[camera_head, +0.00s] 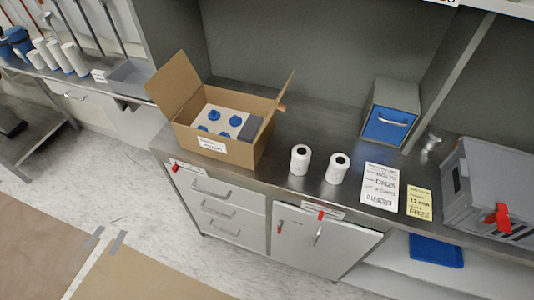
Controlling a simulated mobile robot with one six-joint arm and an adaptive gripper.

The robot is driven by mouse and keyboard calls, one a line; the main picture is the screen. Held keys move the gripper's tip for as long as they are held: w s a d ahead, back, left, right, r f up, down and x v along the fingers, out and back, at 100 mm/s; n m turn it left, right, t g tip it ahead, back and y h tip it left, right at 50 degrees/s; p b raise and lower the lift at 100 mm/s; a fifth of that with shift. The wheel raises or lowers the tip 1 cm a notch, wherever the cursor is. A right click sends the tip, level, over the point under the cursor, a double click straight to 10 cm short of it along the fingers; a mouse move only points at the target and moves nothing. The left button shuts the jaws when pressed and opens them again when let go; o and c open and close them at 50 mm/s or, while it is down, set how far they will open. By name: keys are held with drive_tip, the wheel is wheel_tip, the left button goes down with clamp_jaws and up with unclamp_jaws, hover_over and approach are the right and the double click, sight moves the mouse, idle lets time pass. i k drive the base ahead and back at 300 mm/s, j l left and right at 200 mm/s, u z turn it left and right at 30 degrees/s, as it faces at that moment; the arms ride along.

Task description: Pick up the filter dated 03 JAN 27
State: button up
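Two white cylindrical filters with dark centre holes stand upright side by side on the grey metal counter (285,127). The left filter (299,160) and the right filter (337,169) have a small gap between them. Small dark marks show on their sides, but the dates are too small to read, so I cannot tell which is dated 03 JAN 27. My gripper is not in view.
Left of the filters is an open cardboard box (189,137) holding several blue-topped items. To their right lie a white sign (380,186) and a yellow note (419,204). A blue-fronted box (388,127) and a grey case (490,190) stand further right. Floor is open at front left.

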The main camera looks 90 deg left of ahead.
sight(301, 155)
drive_tip(key=u, duration=2.85)
drive_tip(key=i+j+z, duration=0.15)
drive_tip(key=i+j, duration=0.2)
drive_tip(key=i+j+z, duration=0.15)
drive_tip(key=i+j, duration=0.15)
drive_tip(key=j, duration=0.15)
drive_tip(key=i+j+z, duration=0.15)
drive_tip(key=i+j, duration=0.2)
drive_tip(key=j, duration=0.05)
